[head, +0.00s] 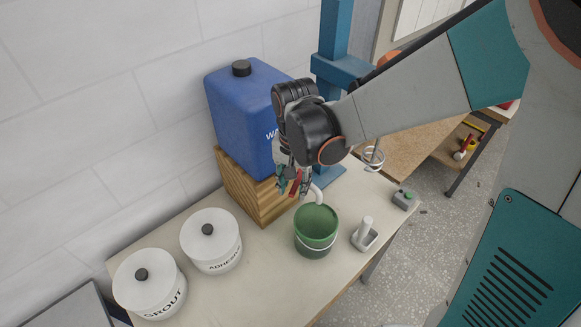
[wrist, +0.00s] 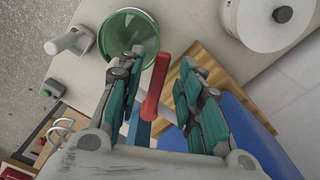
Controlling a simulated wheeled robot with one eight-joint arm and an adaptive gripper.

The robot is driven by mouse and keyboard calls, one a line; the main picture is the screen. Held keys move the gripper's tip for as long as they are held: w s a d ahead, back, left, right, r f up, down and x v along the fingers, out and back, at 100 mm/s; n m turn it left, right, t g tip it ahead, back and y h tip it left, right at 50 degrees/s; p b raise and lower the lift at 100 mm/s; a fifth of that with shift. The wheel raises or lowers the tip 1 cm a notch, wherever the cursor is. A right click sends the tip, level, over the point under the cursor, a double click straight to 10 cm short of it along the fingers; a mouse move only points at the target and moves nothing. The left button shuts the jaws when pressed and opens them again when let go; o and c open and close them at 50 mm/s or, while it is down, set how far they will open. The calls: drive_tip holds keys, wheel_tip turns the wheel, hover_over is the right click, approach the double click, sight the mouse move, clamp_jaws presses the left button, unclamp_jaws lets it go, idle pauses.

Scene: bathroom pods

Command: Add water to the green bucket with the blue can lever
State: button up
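A white spout (head: 318,194) reaches out near the bucket's rim. The green bucket (head: 316,240) stands upright below it, and also shows in the wrist view (wrist: 128,38); I see no water in it. My gripper (wrist: 155,75) is open, with a finger on each side of the lever and visible gaps. Whether it touches the lever is unclear.
White grout (head: 150,290) and adhesive (head: 212,245) tubs stand at the left of the bench (head: 250,290). A grey holder with a white handle (head: 364,238) stands right of the bucket. A small box with a green button (head: 405,200) is near the right edge. A blue post (head: 335,70) rises behind.

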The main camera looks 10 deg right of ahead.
sight(294, 189)
wheel_tip(294, 189, up, 12)
idle(0.6)
